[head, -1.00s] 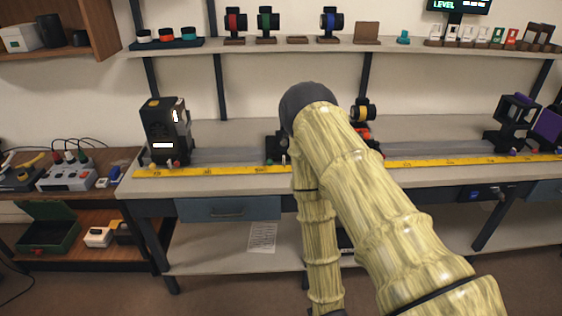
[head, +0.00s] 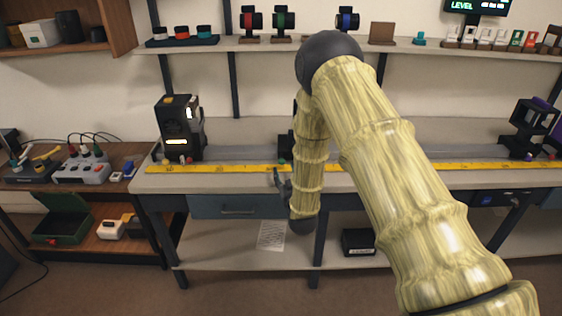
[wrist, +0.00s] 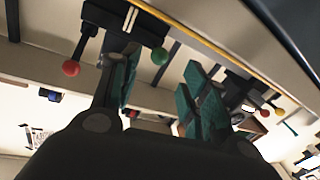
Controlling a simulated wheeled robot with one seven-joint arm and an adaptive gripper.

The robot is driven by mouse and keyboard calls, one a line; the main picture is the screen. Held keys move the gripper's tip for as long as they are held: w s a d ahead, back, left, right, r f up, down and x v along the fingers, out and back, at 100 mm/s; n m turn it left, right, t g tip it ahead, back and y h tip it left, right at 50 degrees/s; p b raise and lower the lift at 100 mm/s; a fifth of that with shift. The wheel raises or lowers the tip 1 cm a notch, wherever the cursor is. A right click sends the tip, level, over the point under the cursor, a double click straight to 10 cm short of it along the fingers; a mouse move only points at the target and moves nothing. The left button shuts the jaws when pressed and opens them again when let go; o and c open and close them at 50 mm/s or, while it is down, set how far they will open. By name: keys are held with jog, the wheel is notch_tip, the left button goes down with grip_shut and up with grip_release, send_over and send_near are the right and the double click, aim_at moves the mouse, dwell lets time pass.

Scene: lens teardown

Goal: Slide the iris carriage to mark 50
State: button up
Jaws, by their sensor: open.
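A dark carriage (head: 286,144) stands on the bench rail, mostly hidden behind my arm in the head view. I cannot tell for sure that it is the iris carriage. In the wrist view a black carriage base (wrist: 122,22) with white lines, a red ball knob and a green knob (wrist: 160,55) shows beyond the fingers. The yellow scale (head: 240,168) runs along the bench front; its numbers near my gripper are unreadable. My gripper (head: 283,183) is open and empty at the bench's front edge, its teal-padded fingers (wrist: 158,90) apart and not around any knob.
A black lamp housing (head: 180,130) stands at the rail's left end, and a dark frame-like mount (head: 530,128) at the right. A shelf (head: 320,46) with several mounted lenses hangs above. A blue drawer (head: 236,207) is below the bench top.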

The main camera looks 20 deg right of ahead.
aim_at(282, 164)
jog(key=w, duration=0.2)
jog(key=w+p, duration=0.1)
jog(key=w, duration=0.5)
jog(key=shift+d, duration=0.35)
